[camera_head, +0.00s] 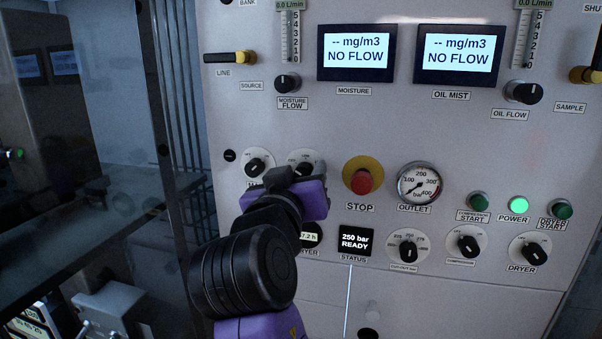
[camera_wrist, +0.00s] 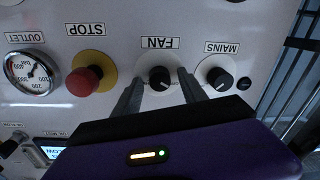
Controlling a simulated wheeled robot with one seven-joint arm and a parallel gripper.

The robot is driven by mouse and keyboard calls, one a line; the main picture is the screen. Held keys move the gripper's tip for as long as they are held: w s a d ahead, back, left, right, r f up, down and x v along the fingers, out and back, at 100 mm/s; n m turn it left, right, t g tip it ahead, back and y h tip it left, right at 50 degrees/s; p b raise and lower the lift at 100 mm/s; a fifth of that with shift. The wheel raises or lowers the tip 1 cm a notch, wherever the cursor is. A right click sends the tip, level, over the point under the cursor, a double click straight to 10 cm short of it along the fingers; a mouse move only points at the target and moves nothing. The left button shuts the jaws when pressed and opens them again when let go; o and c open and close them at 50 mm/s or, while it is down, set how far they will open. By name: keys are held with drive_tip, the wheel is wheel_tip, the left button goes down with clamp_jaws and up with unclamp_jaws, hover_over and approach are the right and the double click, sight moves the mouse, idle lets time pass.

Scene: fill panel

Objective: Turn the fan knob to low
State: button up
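The fan knob (camera_wrist: 159,77) is a black knob on a round white plate, under the FAN label, which appears upside down in the wrist view. In the head view the fan knob (camera_head: 304,168) shows just above my gripper, which hides its lower part. My gripper (camera_wrist: 160,84) is open, with one finger on each side of the fan knob. I cannot tell whether the fingers touch it. In the head view my gripper (camera_head: 300,182) is in front of the panel at the knob. The knob's pointer direction is too small to read surely.
The mains knob (camera_wrist: 219,78) is close beside one finger. The red STOP button (camera_wrist: 84,81) on its yellow plate sits on the other side, with the outlet gauge (camera_head: 420,184) beyond. A status display (camera_head: 355,241) is below. Dark glass (camera_head: 80,130) stands left of the panel.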

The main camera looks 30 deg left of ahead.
clamp_jaws()
drive_tip(key=shift+f+m+b, duration=0.1)
drive_tip(key=shift+m+b, duration=0.3)
drive_tip(key=shift+b, duration=0.2)
drive_tip(key=m+b, duration=1.1)
drive_tip(key=shift+d, duration=0.1)
drive_tip(key=shift+o, duration=0.4)
unclamp_jaws()
